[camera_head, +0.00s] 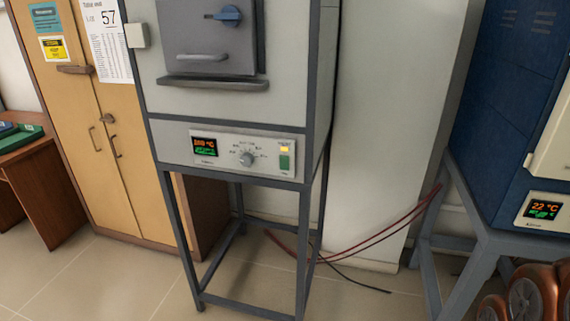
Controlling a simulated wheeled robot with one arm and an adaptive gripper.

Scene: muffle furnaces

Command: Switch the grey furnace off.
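The grey furnace (230,110) stands on a dark metal frame in the middle of the view. Its door (207,35) is shut, with a blue latch knob (229,15) and a grey bar handle (202,57). The lower panel carries a small display (205,146) lit with orange and green figures, too small to read surely. A round dial (247,159) sits mid-panel. At the panel's right end is a green switch (284,163) with a lit yellow lamp (284,149) above it. My gripper is not in view.
A blue furnace (510,110) on a grey stand is at right, its display (541,208) reading 22 °C. Tan cabinets (100,130) stand left. Red cables (380,230) and a black cable lie behind the stands. The floor (110,285) in front left is clear.

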